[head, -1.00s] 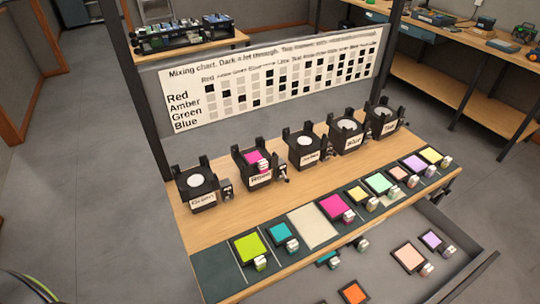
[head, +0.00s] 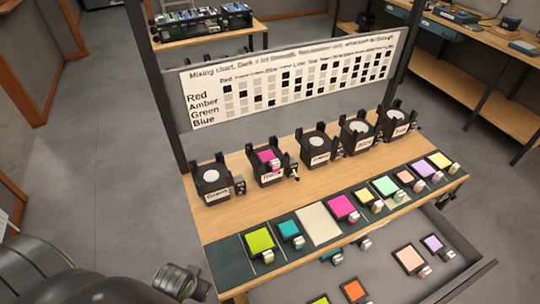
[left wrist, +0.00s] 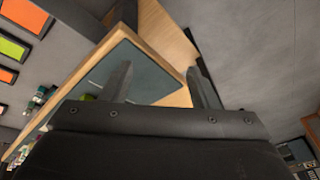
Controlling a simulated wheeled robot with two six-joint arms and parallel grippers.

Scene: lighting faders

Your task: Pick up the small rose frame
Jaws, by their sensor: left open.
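A magenta-pink frame (head: 342,207) with a pale handle lies in the row on the dark mat. A smaller salmon-pink frame (head: 404,177) lies farther right in that row. A pink piece (head: 268,157) sits in the second black holder from the left. A larger peach frame (head: 409,258) lies in the drawer. I cannot tell from colour alone which one is called rose. My left gripper (left wrist: 160,86) is open and empty, with the bare mat corner and table edge beyond its fingers. In the head view my left arm is at the bottom left, away from the pink frames. My right gripper is out of view.
Several black holders (head: 212,178) stand along the back of the wooden table (head: 250,205). Green, teal, yellow, mint and lilac frames share the mat (head: 228,260). An open drawer (head: 455,262) juts out in front. A mixing chart (head: 290,80) stands behind.

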